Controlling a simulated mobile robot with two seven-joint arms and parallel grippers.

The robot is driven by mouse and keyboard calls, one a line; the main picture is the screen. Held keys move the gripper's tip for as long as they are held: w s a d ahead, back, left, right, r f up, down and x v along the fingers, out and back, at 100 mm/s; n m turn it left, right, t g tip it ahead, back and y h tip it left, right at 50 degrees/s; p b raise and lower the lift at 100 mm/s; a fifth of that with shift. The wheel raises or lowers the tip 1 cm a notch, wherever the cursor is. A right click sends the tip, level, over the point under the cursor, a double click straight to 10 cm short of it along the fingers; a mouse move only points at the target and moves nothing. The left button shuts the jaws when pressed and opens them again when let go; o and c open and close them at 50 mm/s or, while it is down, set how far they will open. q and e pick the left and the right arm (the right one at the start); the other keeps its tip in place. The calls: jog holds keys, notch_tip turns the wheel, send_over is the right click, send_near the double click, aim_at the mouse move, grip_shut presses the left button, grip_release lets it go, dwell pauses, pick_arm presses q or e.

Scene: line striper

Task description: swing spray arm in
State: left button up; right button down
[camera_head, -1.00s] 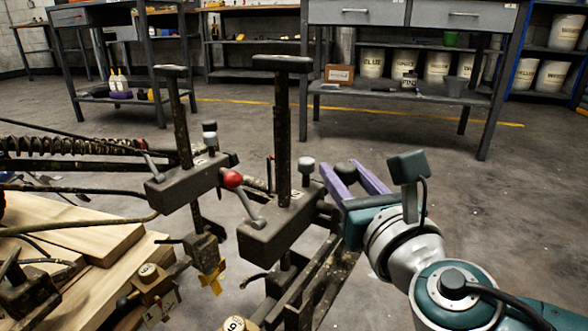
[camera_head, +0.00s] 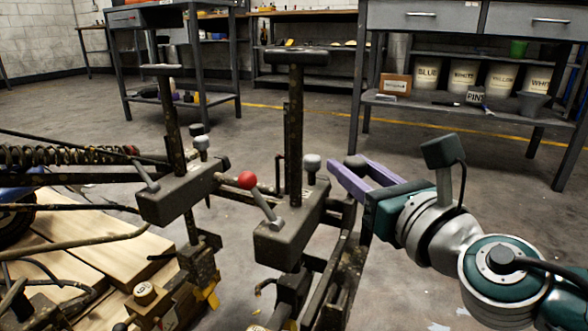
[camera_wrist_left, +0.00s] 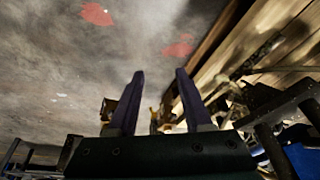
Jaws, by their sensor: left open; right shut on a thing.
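The line striper (camera_head: 290,225) stands in front of me, with dark metal housings, upright posts and levers. My right gripper (camera_head: 343,168) has purple fingers and is at the right side of the striper. I cannot tell clearly which part is the spray arm. My left gripper (camera_wrist_left: 160,75) is open and empty in the left wrist view, above the floor beside machine parts.
Wooden boards (camera_head: 100,255) lie at the lower left by the striper. A grey workbench (camera_head: 450,110) with paint buckets (camera_head: 465,75) stands at the back right. Another bench (camera_head: 180,100) stands at the back left. The floor between striper and benches is clear.

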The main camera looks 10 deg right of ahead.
pick_arm(q)
jog(key=shift+d+f, duration=0.1)
jog(key=shift+d, duration=0.05)
pick_arm(e)
jog(key=shift+f, duration=0.35)
jog(key=c, duration=0.8)
grip_release()
jog(key=shift+w, duration=0.1)
jog(key=shift+o, duration=0.6)
jog(key=shift+w+a+r, duration=0.1)
jog(key=shift+w+r, duration=0.1)
pick_arm(q)
jog(key=shift+w+d, duration=0.1)
jog(key=shift+w, duration=0.15)
pick_arm(e)
jog(key=shift+o, duration=0.9)
jog(key=shift+r, duration=0.1)
jog(key=shift+s+r, duration=0.1)
jog(key=shift+s+p, duration=0.35)
jog(key=shift+s, duration=0.15)
pick_arm(q)
jog(key=r, duration=0.1)
jog(key=r+p, duration=0.2)
jog(key=shift+w+a+r, duration=0.1)
jog(key=shift+a, duration=0.15)
pick_arm(e)
jog(key=s+d, duration=0.1)
jog(key=s, duration=0.7)
jog(key=shift+s+d, duration=0.3)
jog(key=shift+s, duration=0.1)
